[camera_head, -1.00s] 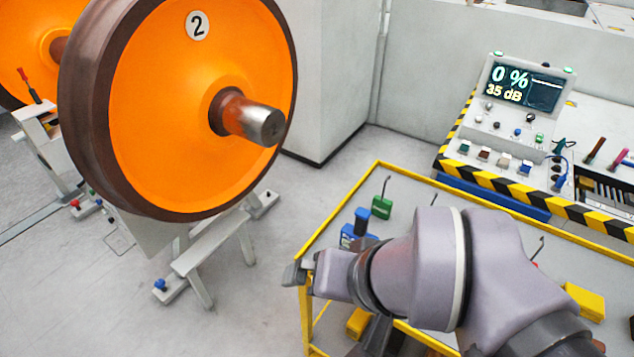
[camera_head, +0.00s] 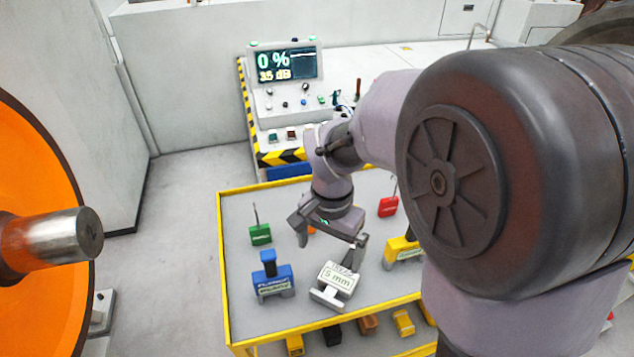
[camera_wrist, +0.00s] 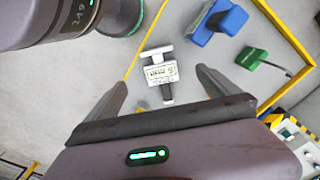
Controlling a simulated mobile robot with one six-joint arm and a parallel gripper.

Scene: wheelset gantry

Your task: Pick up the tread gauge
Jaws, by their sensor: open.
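A white gauge with a "5 mm" label (camera_head: 336,281) stands on the grey top of a yellow-edged cart, near its front edge. It is likely the tread gauge, but its small lettering is not readable. In the wrist view the white gauge (camera_wrist: 159,73) shows ahead between the fingers, its dark handle toward me. My gripper (camera_head: 331,243) is open and empty above the cart, just behind and over the white gauge. Its two fingers (camera_wrist: 162,82) are spread wide, with no visible contact.
A blue gauge (camera_head: 273,280) stands close left of the white one, a green block (camera_head: 260,234) behind it. A yellow gauge (camera_head: 402,250) is to the right, a red block (camera_head: 388,207) farther back. A console (camera_head: 286,75) stands behind the cart (camera_head: 225,290). An orange wheel (camera_head: 40,190) is at left.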

